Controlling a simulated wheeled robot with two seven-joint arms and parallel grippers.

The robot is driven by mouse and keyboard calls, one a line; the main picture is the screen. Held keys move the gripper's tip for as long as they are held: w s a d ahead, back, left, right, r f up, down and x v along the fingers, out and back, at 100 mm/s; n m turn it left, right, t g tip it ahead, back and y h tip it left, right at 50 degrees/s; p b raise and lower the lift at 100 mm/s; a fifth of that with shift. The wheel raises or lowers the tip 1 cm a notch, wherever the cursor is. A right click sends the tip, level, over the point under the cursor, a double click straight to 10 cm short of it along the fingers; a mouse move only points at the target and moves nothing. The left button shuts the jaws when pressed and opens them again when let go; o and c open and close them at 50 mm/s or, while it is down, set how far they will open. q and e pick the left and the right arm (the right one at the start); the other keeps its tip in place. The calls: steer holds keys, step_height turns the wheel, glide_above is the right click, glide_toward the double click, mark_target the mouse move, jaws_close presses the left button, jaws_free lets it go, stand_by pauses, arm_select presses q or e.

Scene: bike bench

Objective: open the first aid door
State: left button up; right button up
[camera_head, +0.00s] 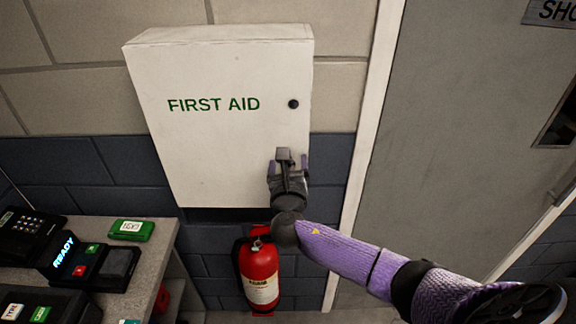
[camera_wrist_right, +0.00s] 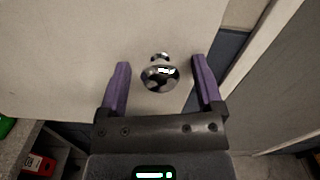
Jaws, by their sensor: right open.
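The white first aid cabinet (camera_head: 225,135) hangs on the wall with its door shut and green FIRST AID lettering. Its small round dark knob (camera_head: 293,104) is near the door's right edge. My right gripper (camera_head: 290,158) is in front of the door's lower right part, below the knob in the head view. In the right wrist view the shiny knob (camera_wrist_right: 160,74) shows between and beyond the two open purple fingers (camera_wrist_right: 161,68). The fingers do not visibly touch it. My left gripper is not in view.
A red fire extinguisher (camera_head: 258,273) is below the cabinet. A counter (camera_head: 165,252) with card terminals and a green box (camera_head: 131,230) is at the lower left. A grey door (camera_head: 455,120) with a pale frame (camera_head: 367,130) is to the right.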

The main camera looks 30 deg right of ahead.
steer(key=shift+c, duration=0.2)
jaws_close()
stand_by(0.4)
